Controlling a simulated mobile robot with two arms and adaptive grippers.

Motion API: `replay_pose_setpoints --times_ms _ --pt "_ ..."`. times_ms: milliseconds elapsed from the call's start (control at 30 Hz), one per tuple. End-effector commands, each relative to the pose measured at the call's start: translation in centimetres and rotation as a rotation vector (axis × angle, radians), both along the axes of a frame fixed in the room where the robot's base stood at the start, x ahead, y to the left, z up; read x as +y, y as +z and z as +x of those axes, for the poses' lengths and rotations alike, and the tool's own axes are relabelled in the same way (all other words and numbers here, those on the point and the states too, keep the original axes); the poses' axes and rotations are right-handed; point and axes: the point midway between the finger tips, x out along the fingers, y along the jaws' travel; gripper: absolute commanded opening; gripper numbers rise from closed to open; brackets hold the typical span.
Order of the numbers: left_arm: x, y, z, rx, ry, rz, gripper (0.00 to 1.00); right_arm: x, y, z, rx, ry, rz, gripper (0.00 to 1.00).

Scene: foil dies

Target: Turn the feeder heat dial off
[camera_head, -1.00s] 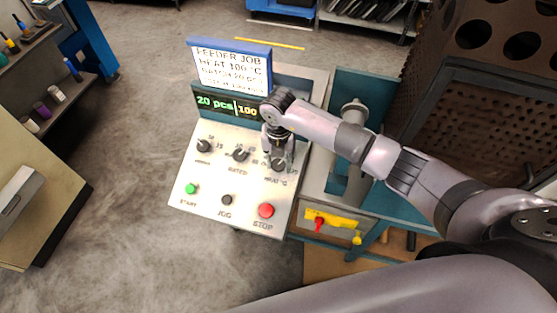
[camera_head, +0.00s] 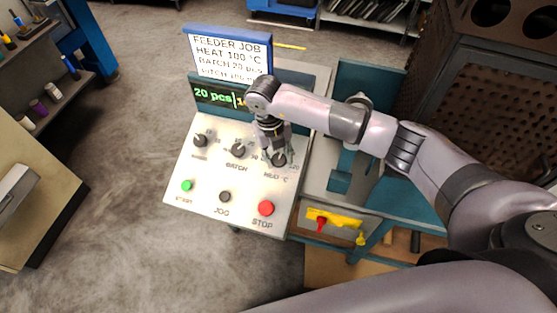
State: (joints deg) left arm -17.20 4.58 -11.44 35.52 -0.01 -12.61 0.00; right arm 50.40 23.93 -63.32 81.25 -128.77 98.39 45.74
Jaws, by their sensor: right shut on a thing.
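The feeder control panel (camera_head: 200,170) slopes toward me at the centre of the view. Its heat dial (camera_head: 278,160), black and labelled "HEAT °C", is at the panel's upper right. My right gripper (camera_head: 276,152) reaches down from above, shut on the heat dial. The gripper and wrist partly cover the dial, and its pointer cannot be read. A display (camera_head: 216,95) above reads "20 pcs" and is partly hidden by my right wrist. My left gripper is not in view.
The panel also has a batch dial (camera_head: 238,149), another black dial (camera_head: 201,140), a green start button (camera_head: 187,186), a black jog button (camera_head: 224,197) and a red stop button (camera_head: 265,208). A job sign (camera_head: 228,56) stands behind. A yellow-and-red switch (camera_head: 330,220) sits to the right.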

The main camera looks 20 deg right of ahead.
Motion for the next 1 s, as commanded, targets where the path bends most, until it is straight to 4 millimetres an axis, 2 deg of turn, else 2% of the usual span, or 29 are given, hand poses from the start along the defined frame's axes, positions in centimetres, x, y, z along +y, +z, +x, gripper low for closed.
replay_pose_setpoints --times_ms 33,1000 --pt "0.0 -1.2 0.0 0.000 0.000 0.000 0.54 0.0 -0.5 0.2 0.002 0.045 -0.014 0.06" --pt "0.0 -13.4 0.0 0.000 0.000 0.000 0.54 0.6 -0.6 0.0 0.161 0.921 -0.252 0.06"
